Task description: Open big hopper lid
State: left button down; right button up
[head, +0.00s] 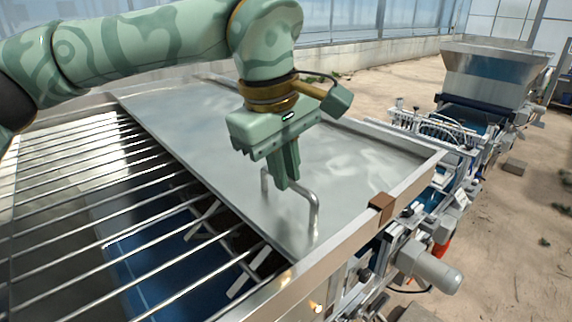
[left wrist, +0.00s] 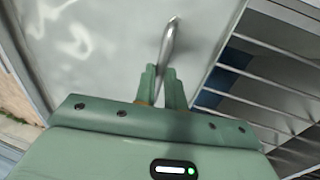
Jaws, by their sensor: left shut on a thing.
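The big hopper lid (head: 215,130) is a flat grey metal sheet lying over the right part of the hopper. It also fills the upper left of the left wrist view (left wrist: 95,45). A bent metal bar handle (head: 315,212) stands up from the lid near its front edge. My left gripper (head: 286,184) is shut on the handle, near its left end in the head view. In the left wrist view the handle (left wrist: 171,35) runs away from between the fingers (left wrist: 166,75). My right gripper is not in view.
A metal grate (head: 75,185) covers the open hopper part left of the lid; the inside below is dark and blue. The hopper rim (head: 345,240) has a brown block (head: 381,206) on it. Machinery with a grey motor (head: 430,265) and a smaller hopper (head: 490,75) stand to the right.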

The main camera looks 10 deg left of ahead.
pick_arm(q)
jog(key=shift+r, duration=0.2)
jog(key=c, duration=1.5)
grip_release()
jog(key=shift+s+a+f, duration=0.1)
jog(key=shift+a, duration=0.05)
jog(key=s+r, duration=0.1)
jog(key=r, duration=0.4)
jog(key=a+r, duration=0.1)
jog(key=r, duration=0.4)
jog(key=s+a+r, duration=0.1)
jog(key=r, duration=0.5)
jog(key=shift+s, duration=0.3)
